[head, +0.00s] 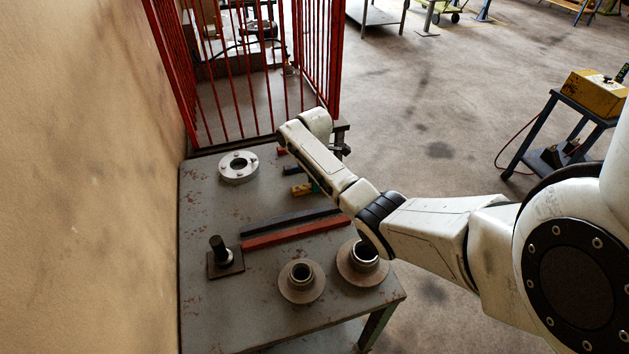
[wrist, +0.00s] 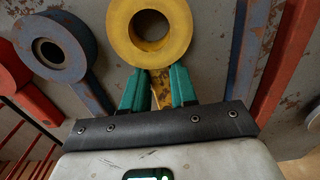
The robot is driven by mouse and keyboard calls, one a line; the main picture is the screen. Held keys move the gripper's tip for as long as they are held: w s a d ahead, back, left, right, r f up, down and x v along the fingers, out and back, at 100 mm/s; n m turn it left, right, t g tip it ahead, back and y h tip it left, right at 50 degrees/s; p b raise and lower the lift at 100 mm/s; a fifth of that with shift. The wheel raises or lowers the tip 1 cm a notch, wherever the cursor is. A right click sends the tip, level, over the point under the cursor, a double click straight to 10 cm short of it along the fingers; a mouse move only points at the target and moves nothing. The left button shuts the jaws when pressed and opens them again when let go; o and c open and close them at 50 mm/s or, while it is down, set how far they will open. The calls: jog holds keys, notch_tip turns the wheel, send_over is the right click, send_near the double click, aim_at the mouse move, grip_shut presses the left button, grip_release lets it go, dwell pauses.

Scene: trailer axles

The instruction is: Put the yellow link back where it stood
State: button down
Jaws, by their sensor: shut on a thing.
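The yellow link (wrist: 150,32) has a round ringed end with a hole; it fills the top middle of the wrist view. My gripper (wrist: 157,90) has green fingertips closed on the link's narrow shank, just below the ring. In the head view the yellow link (head: 301,189) shows at the table's right side, partly hidden by my arm. Whether it touches the table, I cannot tell. A blue link (wrist: 52,46) lies left of it, with a red link (wrist: 12,72) farther left. The blue link (head: 291,170) and red link (head: 281,151) also show in the head view.
On the grey table (head: 205,205) lie a dark blue bar (head: 290,221) and a red bar (head: 293,235). A pale flange (head: 238,167), a spindle on a plate (head: 224,261) and two hubs (head: 301,282) (head: 350,262) stand around. A red barred fence (head: 235,75) borders the far edge.

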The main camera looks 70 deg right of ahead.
jog(key=c, duration=0.8)
grip_release()
jog(key=shift+c, duration=0.2)
jog(key=shift+o, duration=0.2)
notch_tip(320, 180, up, 11)
jog(key=shift+b, duration=0.35)
jog(key=shift+f, duration=0.1)
